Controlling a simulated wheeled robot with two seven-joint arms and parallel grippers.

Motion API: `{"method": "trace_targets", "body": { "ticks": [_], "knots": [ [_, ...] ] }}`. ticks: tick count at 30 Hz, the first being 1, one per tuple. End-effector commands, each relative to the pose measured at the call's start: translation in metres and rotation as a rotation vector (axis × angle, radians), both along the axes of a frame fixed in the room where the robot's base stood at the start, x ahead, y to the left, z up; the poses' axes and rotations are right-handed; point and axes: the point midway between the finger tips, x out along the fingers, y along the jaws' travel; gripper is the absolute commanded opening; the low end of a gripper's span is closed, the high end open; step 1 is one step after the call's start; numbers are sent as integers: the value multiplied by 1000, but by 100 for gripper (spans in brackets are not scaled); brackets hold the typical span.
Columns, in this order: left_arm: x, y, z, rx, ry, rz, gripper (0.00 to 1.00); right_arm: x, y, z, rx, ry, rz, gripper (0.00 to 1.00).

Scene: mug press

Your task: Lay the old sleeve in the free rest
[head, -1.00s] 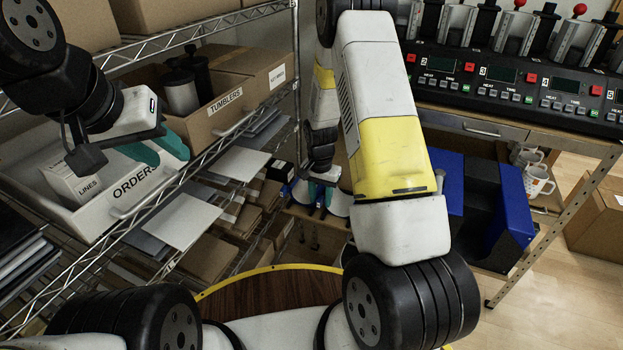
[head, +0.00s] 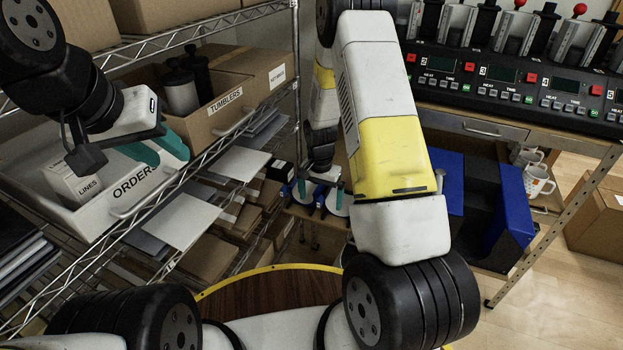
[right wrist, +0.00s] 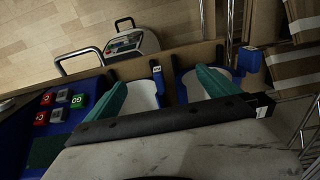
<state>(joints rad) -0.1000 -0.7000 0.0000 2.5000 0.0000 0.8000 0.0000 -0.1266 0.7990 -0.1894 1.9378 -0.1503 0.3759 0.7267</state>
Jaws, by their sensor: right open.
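My right gripper (right wrist: 160,92) is open, its teal fingers apart above a blue stand (right wrist: 182,91) in the right wrist view. Two pale, rounded pieces, one at the left (right wrist: 148,92) and one at the right (right wrist: 189,84), show beside the fingers, with a blue part between them. They may be sleeves or rests; I cannot tell which, nor which is old. In the head view the right gripper (head: 320,190) is small, beside the same pale pieces (head: 337,207).
The ORDERS bin (head: 118,200) and TUMBLERS box (head: 222,98) stand on the wire shelf at left. The press row (head: 500,85) is on the bench at right. Mugs (head: 537,180) stand below it.

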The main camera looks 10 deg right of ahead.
Motion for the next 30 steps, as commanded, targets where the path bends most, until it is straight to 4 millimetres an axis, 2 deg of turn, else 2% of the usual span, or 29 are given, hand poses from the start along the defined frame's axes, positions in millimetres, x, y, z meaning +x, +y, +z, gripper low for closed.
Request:
{"method": "trace_targets", "body": {
  "ticks": [30],
  "knots": [
    [0, 0, 0, 0, 0, 0, 36, 1, 0, 47, 0, -2, 0, 100]
  ]
}}
